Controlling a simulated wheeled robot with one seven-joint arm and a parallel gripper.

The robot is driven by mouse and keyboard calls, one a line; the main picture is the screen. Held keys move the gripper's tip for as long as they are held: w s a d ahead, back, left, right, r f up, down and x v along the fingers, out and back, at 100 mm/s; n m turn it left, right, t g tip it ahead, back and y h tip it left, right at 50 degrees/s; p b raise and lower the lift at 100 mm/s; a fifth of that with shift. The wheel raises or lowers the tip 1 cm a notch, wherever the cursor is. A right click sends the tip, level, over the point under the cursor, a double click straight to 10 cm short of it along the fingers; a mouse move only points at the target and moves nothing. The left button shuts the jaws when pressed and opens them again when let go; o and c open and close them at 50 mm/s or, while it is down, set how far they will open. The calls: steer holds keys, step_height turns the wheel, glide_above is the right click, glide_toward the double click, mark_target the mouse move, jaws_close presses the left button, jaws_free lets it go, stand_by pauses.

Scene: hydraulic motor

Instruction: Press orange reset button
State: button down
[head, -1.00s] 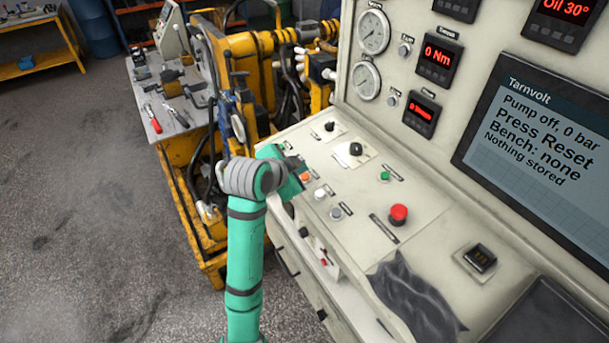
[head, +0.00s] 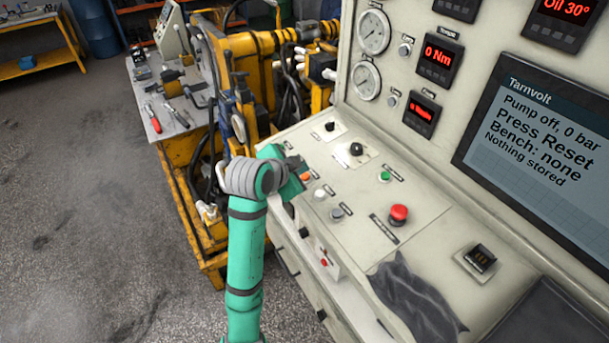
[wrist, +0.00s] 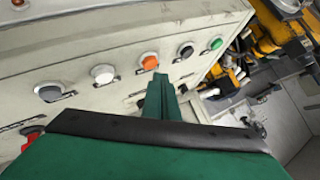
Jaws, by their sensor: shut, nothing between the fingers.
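The orange button (head: 305,177) sits on the sloping cream panel of the console, just right of my gripper in the head view. In the wrist view the orange button (wrist: 150,62) shows right beyond the tips of my gripper (wrist: 159,80). The green fingers are shut together and empty, pointing at the button's lower edge. I cannot tell whether the tips touch it. In the head view my wrist hides most of the fingers. The screen (head: 537,130) reads "Pump off, 0 bar", "Press Reset", "Bench: none", "Nothing stored".
A white button (wrist: 102,73) and a grey button (wrist: 48,91) stand left of the orange one in the wrist view. A green button (head: 384,176), a red mushroom button (head: 398,214) and a dark cloth (head: 412,298) are also on the console. A yellow machine (head: 255,60) stands behind.

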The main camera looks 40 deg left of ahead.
steer(key=shift+f, duration=0.1)
stand_by(0.3)
steer(key=shift+f, duration=0.35)
steer(key=shift+f, duration=0.35)
stand_by(0.9)
steer(key=shift+r, duration=0.8)
steer(key=r, duration=0.5)
steer(key=shift+s+a, duration=0.15)
steer(key=shift+s, duration=0.25)
stand_by(0.7)
